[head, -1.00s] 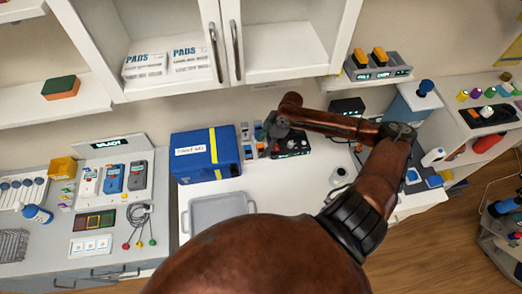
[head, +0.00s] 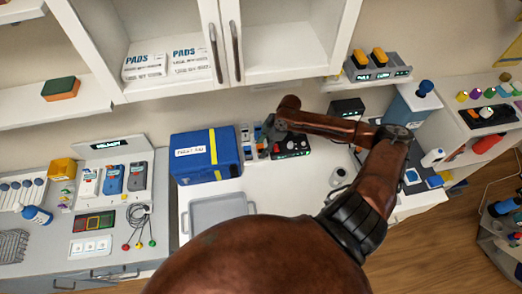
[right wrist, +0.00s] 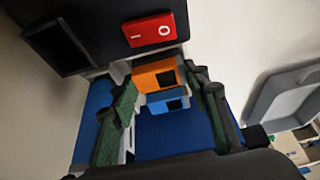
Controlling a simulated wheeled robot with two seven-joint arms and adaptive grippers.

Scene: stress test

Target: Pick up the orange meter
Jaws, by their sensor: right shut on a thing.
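The orange meter (right wrist: 153,76) is a small block with a dark screen, seen in the right wrist view between the green-padded fingers of my right gripper (right wrist: 160,84). The fingers are closed on its sides. A blue meter (right wrist: 166,103) sits close beside it, also between the lines of the fingers. In the head view my right gripper (head: 266,134) is at the back of the white table, between the blue box and a black device; it largely hides the orange meter there. My left gripper is in no view.
The blue box (head: 205,157) stands close on the left. A black device (head: 293,146) stands close on the right; its red switch (right wrist: 151,30) shows in the wrist view. A grey tray (head: 218,212) lies in front. The table (head: 296,188) is bare in the middle.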

